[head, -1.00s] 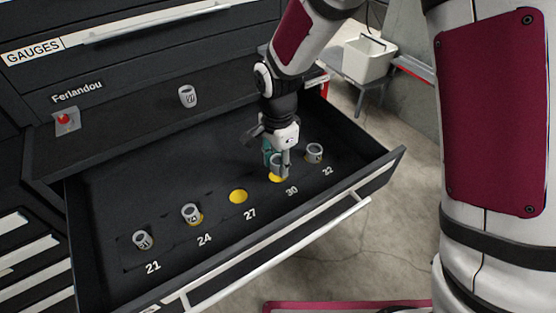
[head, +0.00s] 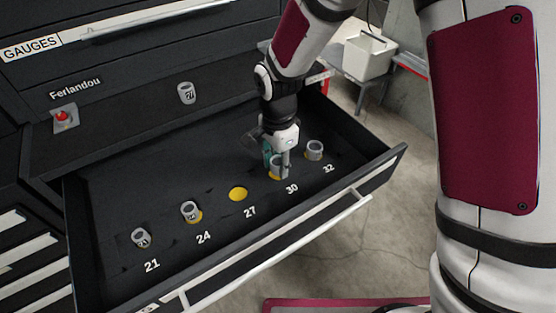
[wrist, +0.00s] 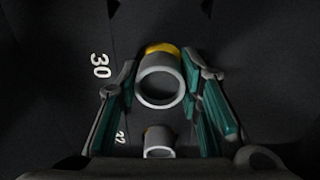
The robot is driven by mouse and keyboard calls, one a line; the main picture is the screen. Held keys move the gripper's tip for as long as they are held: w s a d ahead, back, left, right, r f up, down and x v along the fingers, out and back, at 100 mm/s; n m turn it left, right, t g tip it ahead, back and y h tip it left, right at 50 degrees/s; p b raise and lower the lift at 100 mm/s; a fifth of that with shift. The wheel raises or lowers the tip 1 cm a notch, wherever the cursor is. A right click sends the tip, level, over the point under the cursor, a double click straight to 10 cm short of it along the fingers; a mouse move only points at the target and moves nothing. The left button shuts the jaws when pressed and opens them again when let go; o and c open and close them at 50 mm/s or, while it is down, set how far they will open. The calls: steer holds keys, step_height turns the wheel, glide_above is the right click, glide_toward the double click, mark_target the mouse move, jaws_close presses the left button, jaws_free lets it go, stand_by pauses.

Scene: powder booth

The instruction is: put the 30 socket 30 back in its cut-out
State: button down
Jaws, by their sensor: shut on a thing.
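The 30 socket (head: 277,170), a grey metal ring-shaped piece, is between the fingers of my gripper (head: 276,160), which is shut on it. In the wrist view the socket (wrist: 160,82) is between the two green-padded fingers of my gripper (wrist: 160,95). The yellow 30 cut-out (wrist: 162,49) shows as a crescent beyond the socket's rim, beside the printed 30. In the head view a little yellow shows under the socket. I cannot tell how deep the socket sits, or whether it is fully in.
The open drawer (head: 362,176) holds the 21 socket (head: 141,238), 24 socket (head: 190,212) and 32 socket (head: 314,150). The 27 cut-out (head: 238,194) is bare yellow. The 27 socket (head: 186,93) stands on the ledge behind. The 32 socket is close beside my gripper.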

steer(key=shift+f, duration=0.25)
stand_by(0.4)
steer(key=shift+f, duration=0.2)
steer(key=shift+s+d+f+b, duration=0.1)
steer(key=shift+s+f+b, duration=0.2)
steer(key=shift+f, duration=0.25)
stand_by(0.8)
steer(key=c, duration=1.1)
jaws_free()
steer(key=shift+w+f, duration=0.1)
steer(key=shift+w, duration=0.05)
steer(key=shift+o, duration=0.2)
steer(key=shift+r, duration=0.2)
